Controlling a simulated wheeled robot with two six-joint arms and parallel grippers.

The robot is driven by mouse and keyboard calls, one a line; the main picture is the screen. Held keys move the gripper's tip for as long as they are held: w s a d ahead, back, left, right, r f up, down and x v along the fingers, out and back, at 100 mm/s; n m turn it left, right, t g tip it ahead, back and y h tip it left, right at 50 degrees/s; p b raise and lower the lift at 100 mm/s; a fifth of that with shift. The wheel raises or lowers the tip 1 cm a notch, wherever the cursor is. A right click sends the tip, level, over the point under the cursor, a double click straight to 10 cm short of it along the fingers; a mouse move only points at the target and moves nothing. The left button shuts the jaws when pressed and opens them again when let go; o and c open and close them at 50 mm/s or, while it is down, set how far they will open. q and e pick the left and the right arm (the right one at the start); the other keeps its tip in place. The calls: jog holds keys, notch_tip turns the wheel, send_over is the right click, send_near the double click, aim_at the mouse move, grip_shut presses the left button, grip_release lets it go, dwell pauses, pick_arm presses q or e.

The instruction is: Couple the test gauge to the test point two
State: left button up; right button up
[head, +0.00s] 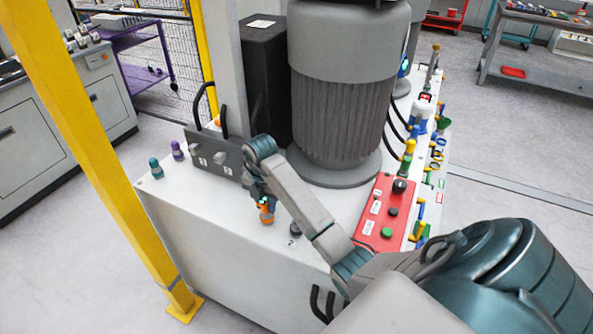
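My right arm reaches in from the lower right across the white cabinet top (210,208). My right gripper (262,196) points down over the cabinet's front part. An orange fitting (266,211) shows right at its fingertips; I cannot tell whether the fingers are closed on it or just beside it. A small dark round fitting (295,229) stands on the top to the right of it, with a mark like a "2" beside it, which fits test point two. I cannot make out a test gauge with certainty. My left gripper is not in view.
A dark valve block (213,155) with cables stands behind the gripper. Teal (155,168) and purple (178,151) caps sit at left. A large grey motor (345,95) and a red button panel (386,212) are at right. A yellow post (95,140) rises at front left.

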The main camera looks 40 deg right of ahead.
grip_shut()
jog(key=shift+w+r+p, duration=0.1)
jog(key=shift+r+p, duration=0.45)
jog(key=shift+r, duration=0.05)
jog(key=shift+r+p, duration=0.4)
jog(key=shift+r, duration=0.15)
jog(key=shift+r+p, duration=1.7)
jog(key=shift+r, duration=0.2)
